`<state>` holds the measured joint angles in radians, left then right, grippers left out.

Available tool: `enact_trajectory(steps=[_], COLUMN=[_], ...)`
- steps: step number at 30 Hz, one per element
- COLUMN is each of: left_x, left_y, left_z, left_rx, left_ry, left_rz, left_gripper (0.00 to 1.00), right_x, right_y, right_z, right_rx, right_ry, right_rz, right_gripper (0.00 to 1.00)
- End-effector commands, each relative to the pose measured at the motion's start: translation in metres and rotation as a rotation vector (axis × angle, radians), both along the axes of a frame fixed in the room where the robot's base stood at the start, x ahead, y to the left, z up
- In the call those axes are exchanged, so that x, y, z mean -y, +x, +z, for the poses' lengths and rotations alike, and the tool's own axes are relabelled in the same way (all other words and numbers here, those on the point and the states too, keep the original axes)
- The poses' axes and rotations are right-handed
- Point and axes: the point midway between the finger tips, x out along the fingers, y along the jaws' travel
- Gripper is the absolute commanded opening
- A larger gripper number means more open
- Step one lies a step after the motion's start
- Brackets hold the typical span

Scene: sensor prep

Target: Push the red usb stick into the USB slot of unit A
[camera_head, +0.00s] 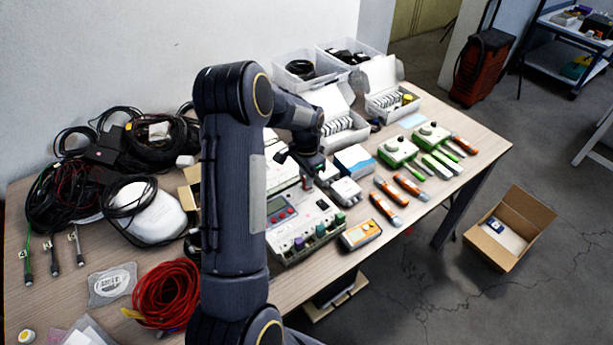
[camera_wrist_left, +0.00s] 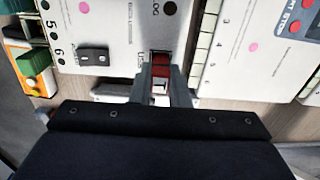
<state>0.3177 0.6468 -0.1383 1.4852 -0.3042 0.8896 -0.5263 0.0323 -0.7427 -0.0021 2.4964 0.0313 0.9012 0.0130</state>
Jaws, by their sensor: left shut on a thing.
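My left gripper (camera_head: 308,180) reaches down over the measuring units in the middle of the table. In the left wrist view the left gripper (camera_wrist_left: 161,84) is shut on the red usb stick (camera_wrist_left: 160,60). The stick points at the edge of a white unit panel (camera_wrist_left: 110,25) with a black rocker switch and the numbers 5 and 6. The slot itself is hidden, and I cannot tell whether the stick touches it or is partly in it. No letter A is readable. My right gripper is not in view.
A second white panel (camera_wrist_left: 250,55) lies close on the right. Red cable (camera_head: 167,293) and black cables (camera_head: 75,195) lie at left. Orange meters (camera_head: 385,205) and green-and-white devices (camera_head: 398,150) stand at right. A cardboard box (camera_head: 490,245) is on the floor.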

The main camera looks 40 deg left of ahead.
Motion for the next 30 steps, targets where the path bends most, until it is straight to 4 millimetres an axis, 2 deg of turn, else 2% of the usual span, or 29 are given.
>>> enact_trajectory(steps=[30], left_x=[0.0003], left_y=[-0.0005], left_z=[-0.0073], left_rx=[-0.002], left_ry=[0.0], left_rz=[0.0], left_gripper=[0.0], right_x=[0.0], right_y=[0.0], right_z=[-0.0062], right_rx=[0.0], right_ry=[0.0], right_rz=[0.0], right_gripper=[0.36])
